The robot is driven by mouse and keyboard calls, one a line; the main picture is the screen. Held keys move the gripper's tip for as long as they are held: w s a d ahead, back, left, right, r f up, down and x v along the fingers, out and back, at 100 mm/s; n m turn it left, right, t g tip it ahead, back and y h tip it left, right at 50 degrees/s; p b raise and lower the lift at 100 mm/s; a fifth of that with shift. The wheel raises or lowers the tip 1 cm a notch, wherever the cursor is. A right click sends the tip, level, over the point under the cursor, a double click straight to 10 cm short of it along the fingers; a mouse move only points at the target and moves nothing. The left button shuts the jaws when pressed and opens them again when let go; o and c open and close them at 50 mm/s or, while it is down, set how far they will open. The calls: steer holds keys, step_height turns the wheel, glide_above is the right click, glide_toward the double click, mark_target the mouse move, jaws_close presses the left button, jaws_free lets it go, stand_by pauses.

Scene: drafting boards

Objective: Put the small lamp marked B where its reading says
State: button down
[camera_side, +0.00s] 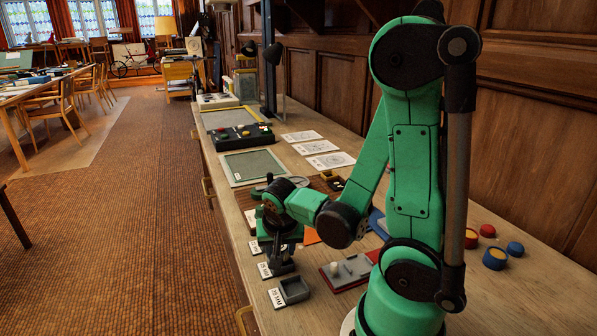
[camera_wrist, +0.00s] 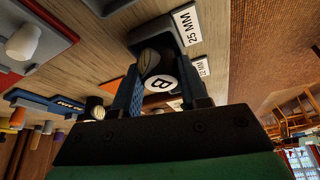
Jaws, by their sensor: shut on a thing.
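The small lamp marked B (camera_wrist: 160,82) shows in the wrist view, with a black B on its round white face. My gripper (camera_wrist: 158,88) is shut on it, one finger on each side. Beyond the lamp is a dark grey tray (camera_wrist: 152,38) with a "25 MM" label (camera_wrist: 187,24) beside it; I cannot tell whether the lamp touches the tray. A second MM label (camera_wrist: 204,68) is partly cut from view, its number unclear. In the side view my gripper (camera_side: 280,258) points down near the bench's front edge, and the lamp is not clear there.
An empty grey tray (camera_side: 295,289) with a label (camera_side: 276,298) sits nearest the camera. A red board with a grey plate and white knob (camera_side: 347,270) lies to its right. Red and blue round pieces (camera_side: 494,258) stand farther right. Drafting boards (camera_side: 254,165) and paper sheets (camera_side: 331,160) lie farther back.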

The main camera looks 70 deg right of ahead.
steer(key=shift+f, duration=0.1)
steer(key=shift+c, duration=0.3)
jaws_free()
steer(key=shift+r, duration=3.55)
steer(key=w+a+r+n+t+y, duration=0.2)
steer(key=a+n, duration=0.3)
steer(key=n, duration=0.1)
steer(key=w+a+r+n+t+y, duration=0.1)
steer(key=a+r+n+t, duration=0.1)
steer(key=a+n, duration=0.3)
steer(key=shift+w+a+n+t+y, duration=0.25)
steer(key=shift+w+n+t+y, duration=0.05)
steer(key=shift+w+n+y, duration=0.1)
